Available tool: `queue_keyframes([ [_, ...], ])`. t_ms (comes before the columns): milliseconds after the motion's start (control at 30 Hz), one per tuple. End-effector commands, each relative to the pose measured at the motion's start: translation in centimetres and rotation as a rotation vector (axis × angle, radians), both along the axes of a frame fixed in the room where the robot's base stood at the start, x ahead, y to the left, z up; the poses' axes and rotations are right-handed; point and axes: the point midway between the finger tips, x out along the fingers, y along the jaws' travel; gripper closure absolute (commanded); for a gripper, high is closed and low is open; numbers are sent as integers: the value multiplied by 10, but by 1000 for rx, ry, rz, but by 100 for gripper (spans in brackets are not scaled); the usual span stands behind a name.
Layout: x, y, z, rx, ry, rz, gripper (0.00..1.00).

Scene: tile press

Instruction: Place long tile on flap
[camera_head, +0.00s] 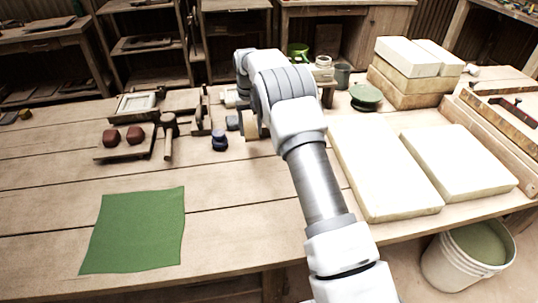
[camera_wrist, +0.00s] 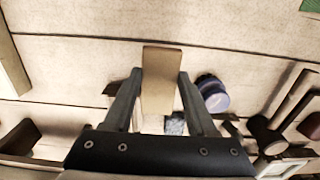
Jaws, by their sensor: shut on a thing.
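A long tan tile (camera_wrist: 161,88) is upright in the picture between the two fingers of my gripper (camera_wrist: 158,78) in the wrist view. The fingers are shut on its sides, and its far end sticks out past the fingertips. In the head view the tile (camera_head: 250,124) shows as a small tan piece beside my wrist, mostly hidden by my arm. It seems to be held above the table; the exact height cannot be told. I cannot make out for certain which part is the flap. A wooden press-like rig (camera_head: 202,112) stands left of my gripper.
A mallet (camera_head: 169,135) and a board with two red-brown lumps (camera_head: 101,153) lie further left. A green cloth (camera_head: 135,232) lies front left. Pale slabs (camera_head: 378,172) fill the right. The front middle is clear.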

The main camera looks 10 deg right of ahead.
Motion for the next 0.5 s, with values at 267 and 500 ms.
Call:
queue_keyframes([
  [267,-27,-34,-26,0,1,-3,100],
  [500,-41,-52,-40,0,-1,-1,100],
])
